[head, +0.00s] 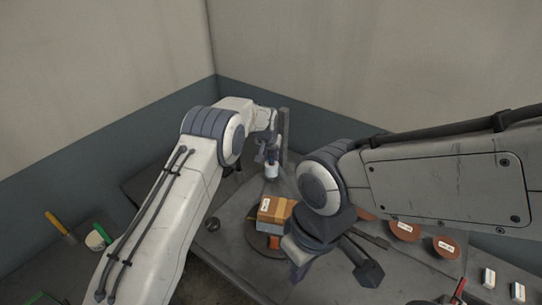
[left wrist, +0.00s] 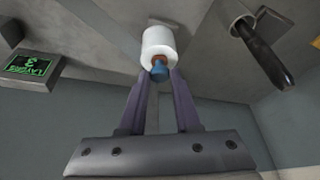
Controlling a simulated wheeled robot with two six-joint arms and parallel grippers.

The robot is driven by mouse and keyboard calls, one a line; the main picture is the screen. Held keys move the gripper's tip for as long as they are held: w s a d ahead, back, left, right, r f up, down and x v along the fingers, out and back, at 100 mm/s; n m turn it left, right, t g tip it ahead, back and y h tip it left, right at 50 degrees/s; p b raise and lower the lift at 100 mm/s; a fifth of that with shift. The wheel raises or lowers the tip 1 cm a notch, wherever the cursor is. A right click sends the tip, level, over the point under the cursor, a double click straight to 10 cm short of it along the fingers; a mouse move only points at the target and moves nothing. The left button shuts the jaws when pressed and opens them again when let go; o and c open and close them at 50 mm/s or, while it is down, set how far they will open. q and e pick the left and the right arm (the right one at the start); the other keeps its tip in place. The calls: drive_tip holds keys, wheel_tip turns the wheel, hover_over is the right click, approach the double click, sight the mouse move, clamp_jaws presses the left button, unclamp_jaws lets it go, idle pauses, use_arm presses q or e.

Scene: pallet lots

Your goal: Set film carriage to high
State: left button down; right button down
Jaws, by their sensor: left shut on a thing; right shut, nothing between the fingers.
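The film carriage shows as a white film roll (head: 271,171) beside a grey upright mast (head: 284,135) at the back of the table. In the left wrist view, the white roll (left wrist: 158,43) has a blue knob (left wrist: 160,73) with an orange collar at its near end. My left gripper (head: 269,157) is shut on the knob, and its two fingers (left wrist: 160,80) close in from either side. No height marks are readable on the mast. My right gripper (head: 368,268) is shut and empty over the front of the table, apart from the carriage.
A stack of orange-brown boxes (head: 275,212) with white labels stands on a dark round turntable (head: 262,240). Several brown labelled discs (head: 404,231) lie to the right. A display with green characters (left wrist: 37,66) and a dark handle (left wrist: 264,55) flank the roll.

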use_arm(q)
drive_tip(key=shift+w+r+p, duration=0.15)
drive_tip(key=shift+r+p, duration=0.2)
drive_tip(key=shift+r, duration=1.95)
drive_tip(key=c, duration=0.6)
unclamp_jaws()
drive_tip(key=shift+a+r, duration=0.1)
drive_tip(key=shift+s+r, duration=0.25)
drive_tip(key=shift+b+v, duration=1.85)
drive_tip(key=shift+v, duration=2.95)
drive_tip(key=shift+s, duration=0.1)
